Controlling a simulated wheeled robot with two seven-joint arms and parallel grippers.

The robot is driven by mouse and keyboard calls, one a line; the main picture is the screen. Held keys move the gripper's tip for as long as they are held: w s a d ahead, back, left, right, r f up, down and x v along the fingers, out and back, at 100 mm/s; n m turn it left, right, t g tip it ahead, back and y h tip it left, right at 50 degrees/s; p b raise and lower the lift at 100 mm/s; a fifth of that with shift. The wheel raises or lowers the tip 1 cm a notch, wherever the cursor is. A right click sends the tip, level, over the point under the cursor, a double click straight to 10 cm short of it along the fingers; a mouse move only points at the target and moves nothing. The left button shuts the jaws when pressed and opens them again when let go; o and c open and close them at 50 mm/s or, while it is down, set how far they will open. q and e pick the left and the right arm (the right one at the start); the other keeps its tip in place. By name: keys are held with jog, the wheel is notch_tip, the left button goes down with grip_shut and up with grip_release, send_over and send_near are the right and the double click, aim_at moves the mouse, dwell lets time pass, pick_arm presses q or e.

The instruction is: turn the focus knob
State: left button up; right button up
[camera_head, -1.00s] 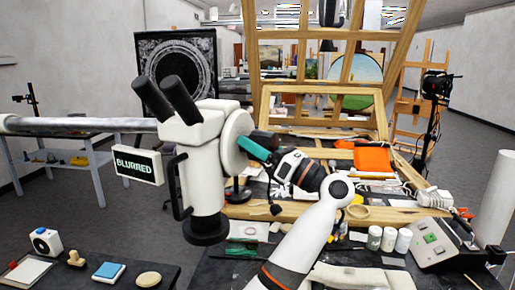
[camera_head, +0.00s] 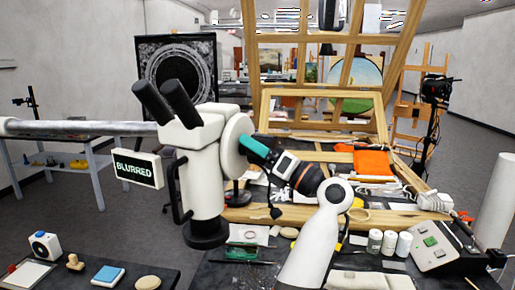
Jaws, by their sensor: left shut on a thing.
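A white microscope (camera_head: 205,170) with two black eyepieces (camera_head: 165,100) stands at the centre left. A sign (camera_head: 138,168) on its left reads BLURRED. A round pale disc (camera_head: 236,146) sits on the microscope's right side. My left gripper (camera_head: 252,146), with a teal finger showing, reaches this side from the right and is shut at the disc. The focus knob itself is hidden behind the fingers, so its turn cannot be read. My right gripper is not in view.
A dark workbench holds white jars (camera_head: 390,243), a grey control box (camera_head: 436,246) and an orange cloth (camera_head: 373,162) behind my arm. A wooden frame (camera_head: 322,110) rises behind. A lower left table carries a blue pad (camera_head: 108,274) and small items.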

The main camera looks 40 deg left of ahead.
pick_arm(q)
jog(key=o, duration=1)
jog(key=shift+d, duration=0.1)
jog(key=shift+d+f+b, duration=0.25)
jog(key=shift+b, duration=0.05)
jog(key=b+v, duration=0.5)
jog(key=v, duration=0.6)
jog(key=shift+d, duration=0.2)
dwell(0.4)
